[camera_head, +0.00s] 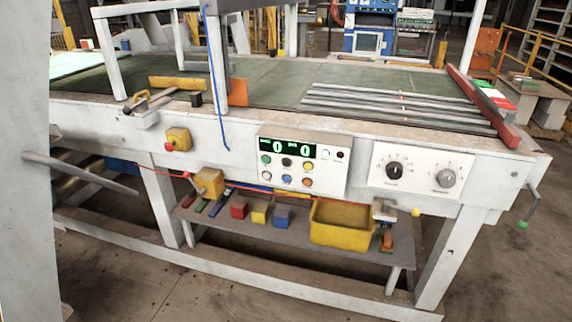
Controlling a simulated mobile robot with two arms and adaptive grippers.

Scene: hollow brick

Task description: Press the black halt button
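A white control panel (335,182) is set in the front of the long white machine, near the middle of the head view. Its green-lit display (288,148) shows a zero at each side. Two rows of small round buttons sit below the display. A dark, black-looking button (286,162) is in the upper row, between a green button (266,160) and another button at its right. A blue button (286,179) and an orange button (308,181) are in the lower row. Nothing covers the panel. Neither of my grippers is in view.
A yellow box with a red knob (178,140) is left of the panel. Two dials, one black (394,169) and one grey (445,178), are to its right. A shelf below holds a yellow bin (342,238) and coloured blocks. A grey bar (80,172) juts in at left.

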